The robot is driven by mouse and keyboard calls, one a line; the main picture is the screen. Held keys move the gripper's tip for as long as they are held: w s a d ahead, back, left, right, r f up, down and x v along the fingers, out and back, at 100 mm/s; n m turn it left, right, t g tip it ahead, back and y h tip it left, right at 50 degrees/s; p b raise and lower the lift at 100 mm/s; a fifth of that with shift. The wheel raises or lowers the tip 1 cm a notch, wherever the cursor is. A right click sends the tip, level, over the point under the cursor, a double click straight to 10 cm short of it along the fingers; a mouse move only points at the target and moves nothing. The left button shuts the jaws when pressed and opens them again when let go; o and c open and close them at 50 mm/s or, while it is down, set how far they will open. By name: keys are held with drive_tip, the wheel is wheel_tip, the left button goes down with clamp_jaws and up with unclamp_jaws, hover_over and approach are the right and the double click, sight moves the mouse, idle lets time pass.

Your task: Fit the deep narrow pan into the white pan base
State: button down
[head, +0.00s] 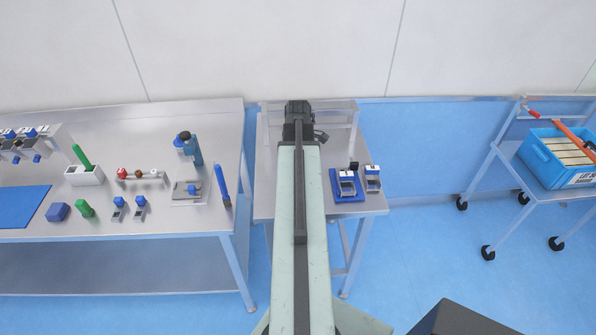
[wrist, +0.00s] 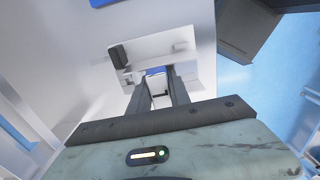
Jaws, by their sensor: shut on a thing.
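In the wrist view my gripper (wrist: 157,84) points down over a pale work surface, its two dark fingers close together. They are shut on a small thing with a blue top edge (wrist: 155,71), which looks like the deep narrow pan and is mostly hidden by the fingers. A white plate-like fixture (wrist: 189,60) lies beyond the fingertips and may be the white pan base. A dark block (wrist: 118,56) stands at its left side. I cannot tell whether the held thing touches the fixture. In the head view my arm hides the fingers and what they hold.
On the middle table (head: 262,190), a blue-based unit (head: 346,197) and a smaller blue-and-white unit (head: 373,184) stand right of my arm. The left table (head: 200,222) carries several tools and small parts. A cart (head: 485,165) with a blue crate (head: 548,170) stands right.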

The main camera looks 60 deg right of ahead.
drive_tip(key=shift+f+b, duration=1.3)
drive_tip(key=c, duration=1.1)
unclamp_jaws()
drive_tip(key=shift+r, duration=0.1)
wheel_tip(320, 180, up, 8)
drive_tip(key=p, duration=0.8)
